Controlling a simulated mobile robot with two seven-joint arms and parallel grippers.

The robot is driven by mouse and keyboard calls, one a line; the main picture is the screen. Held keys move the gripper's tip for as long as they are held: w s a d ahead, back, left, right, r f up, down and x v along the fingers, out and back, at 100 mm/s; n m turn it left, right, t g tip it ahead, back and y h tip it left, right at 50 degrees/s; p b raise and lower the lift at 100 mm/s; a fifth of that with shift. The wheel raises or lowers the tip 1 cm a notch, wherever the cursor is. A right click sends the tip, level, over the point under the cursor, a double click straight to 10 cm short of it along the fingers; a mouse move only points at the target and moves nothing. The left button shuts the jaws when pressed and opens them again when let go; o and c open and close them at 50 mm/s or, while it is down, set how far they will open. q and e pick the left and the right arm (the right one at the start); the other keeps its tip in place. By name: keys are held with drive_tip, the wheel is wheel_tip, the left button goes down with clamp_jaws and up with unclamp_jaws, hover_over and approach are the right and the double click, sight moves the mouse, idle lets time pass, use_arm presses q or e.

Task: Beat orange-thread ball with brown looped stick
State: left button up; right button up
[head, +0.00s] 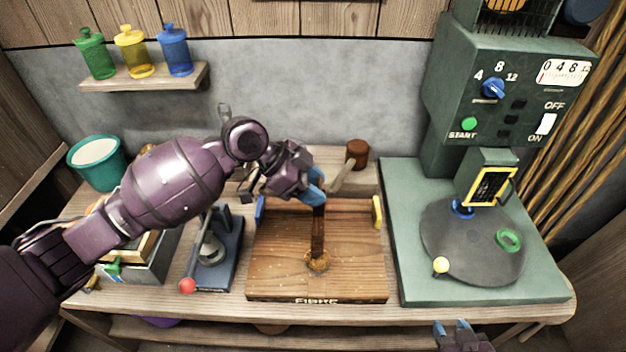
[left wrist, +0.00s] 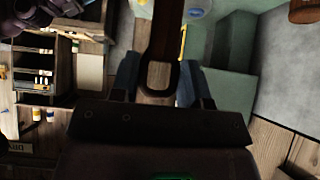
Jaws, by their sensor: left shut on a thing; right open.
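My left gripper (head: 318,190) is above the back part of a wooden board (head: 275,270) with a "FIBRE" label on its front edge. It is shut on the brown looped stick (head: 318,228). In the left wrist view the stick's loop (left wrist: 160,75) shows between the two blue fingers. The stick points down the board, and its far end is at the small orange-brown thread ball (head: 318,262) near the front middle. I cannot tell whether they touch. My right gripper (head: 462,330) is open and empty at the bottom edge, in front of the table.
A blue press with a red knob (head: 187,286) stands left of the board. A green machine (head: 480,225) with a dark round plate stands right. A wooden mallet (head: 356,153) lies behind the board. Blue and yellow clips (head: 378,212) stand on the board's sides.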

sight(321, 180)
use_arm(q)
drive_tip(key=shift+f, duration=0.5)
wheel_tip(321, 180, up, 4)
drive_tip(key=p, duration=0.3)
drive_tip(key=shift+r+p, duration=0.15)
drive_tip(key=shift+p, duration=0.2)
drive_tip(key=shift+r, duration=0.1)
use_arm(e)
drive_tip(key=r, duration=0.4)
drive_tip(key=shift+w+a, duration=0.1)
drive_tip(key=shift+w, duration=0.3)
drive_tip(key=shift+f, duration=0.15)
